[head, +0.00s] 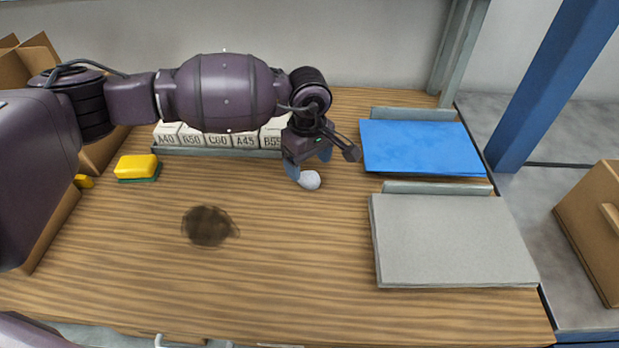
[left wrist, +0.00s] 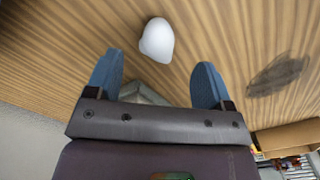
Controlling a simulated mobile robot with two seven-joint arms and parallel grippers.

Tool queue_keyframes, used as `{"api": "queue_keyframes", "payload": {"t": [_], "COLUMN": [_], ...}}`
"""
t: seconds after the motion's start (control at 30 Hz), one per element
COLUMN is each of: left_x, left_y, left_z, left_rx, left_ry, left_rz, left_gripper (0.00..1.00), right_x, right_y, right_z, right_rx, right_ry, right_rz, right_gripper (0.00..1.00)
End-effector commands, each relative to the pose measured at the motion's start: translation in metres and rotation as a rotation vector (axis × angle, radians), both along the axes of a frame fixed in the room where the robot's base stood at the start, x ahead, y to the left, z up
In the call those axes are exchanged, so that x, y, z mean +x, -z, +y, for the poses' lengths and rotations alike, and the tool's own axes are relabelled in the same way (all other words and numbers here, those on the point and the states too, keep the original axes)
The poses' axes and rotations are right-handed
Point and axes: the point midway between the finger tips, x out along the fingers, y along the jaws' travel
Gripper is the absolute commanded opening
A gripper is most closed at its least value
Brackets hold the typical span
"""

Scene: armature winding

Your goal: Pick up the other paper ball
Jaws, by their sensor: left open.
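A white crumpled paper ball (head: 310,180) lies on the wooden table near the middle of the head view. In the left wrist view the paper ball (left wrist: 157,40) sits just beyond the fingertips, roughly between their lines. My left gripper (head: 308,166) is open and empty, with its blue fingers close to the ball. Its two fingers (left wrist: 157,78) stand apart in the left wrist view. I cannot tell whether a finger touches the ball. My right gripper is not in view.
A dark stain (head: 208,226) marks the table (head: 290,270). A yellow sponge (head: 137,167) lies at left. Labelled white boxes (head: 192,136) stand in a row behind my arm. A blue stack (head: 420,147) and a grey stack (head: 452,240) lie at right. The front middle is clear.

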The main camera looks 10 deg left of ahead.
Motion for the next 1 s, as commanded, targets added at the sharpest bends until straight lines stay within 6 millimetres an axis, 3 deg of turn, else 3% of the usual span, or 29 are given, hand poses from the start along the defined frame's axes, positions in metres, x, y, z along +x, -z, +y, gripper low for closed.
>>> {"api": "queue_keyframes", "payload": {"t": [0.4,0.7,1.0], "left_x": [0.006,0.006,0.006], "left_y": [0.047,0.05,0.05], "left_z": [0.004,0.004,0.004], "left_rx": [0.0,0.0,0.001], "left_ry": [-0.001,-0.001,-0.001], "left_rz": [0.005,-0.001,-0.001], "left_gripper": [0.75,0.75,0.29], "right_x": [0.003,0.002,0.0], "right_y": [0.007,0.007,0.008], "right_z": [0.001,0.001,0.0], "right_rx": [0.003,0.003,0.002], "right_ry": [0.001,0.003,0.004], "right_rz": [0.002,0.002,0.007], "right_gripper": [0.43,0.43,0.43]}}
